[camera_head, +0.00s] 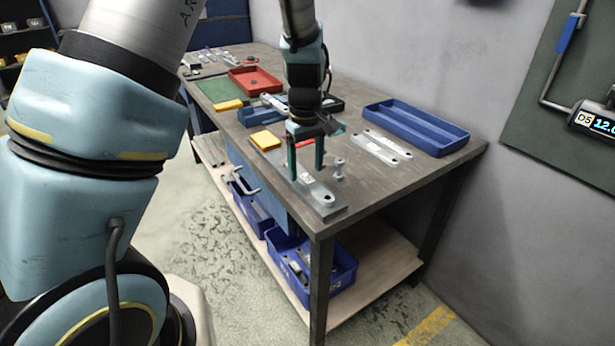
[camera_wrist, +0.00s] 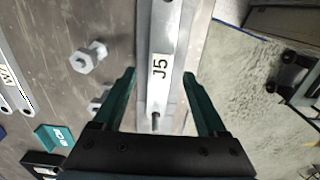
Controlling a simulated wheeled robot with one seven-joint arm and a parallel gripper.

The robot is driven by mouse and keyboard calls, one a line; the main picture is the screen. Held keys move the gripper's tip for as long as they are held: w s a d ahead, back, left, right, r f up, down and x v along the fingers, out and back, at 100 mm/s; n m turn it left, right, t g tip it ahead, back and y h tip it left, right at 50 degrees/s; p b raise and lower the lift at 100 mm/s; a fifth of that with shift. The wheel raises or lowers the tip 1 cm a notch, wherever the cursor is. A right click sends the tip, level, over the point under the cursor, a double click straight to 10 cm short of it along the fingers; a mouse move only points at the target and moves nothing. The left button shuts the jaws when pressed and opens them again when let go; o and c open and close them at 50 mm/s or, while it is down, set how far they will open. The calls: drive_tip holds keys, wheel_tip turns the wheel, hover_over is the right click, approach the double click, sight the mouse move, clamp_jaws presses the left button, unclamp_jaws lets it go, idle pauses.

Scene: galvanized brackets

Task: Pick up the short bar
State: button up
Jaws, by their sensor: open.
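A flat galvanized bar labelled J5 (camera_wrist: 163,40) lies near the bench's front edge; it also shows in the head view (camera_head: 322,195). It seems to rest on a wider grey piece. My gripper (camera_head: 306,172) is open and empty, pointing down over this bar. In the wrist view its fingers (camera_wrist: 160,75) stand on either side of the bar, apart from it. Other pale bars (camera_head: 381,147) lie farther back; one also shows in the wrist view (camera_wrist: 12,75). I cannot tell their lengths apart surely.
Blue bins (camera_head: 312,275) sit on the lower shelf.

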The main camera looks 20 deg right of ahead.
drive_tip(key=shift+f, duration=0.95)
clamp_jaws()
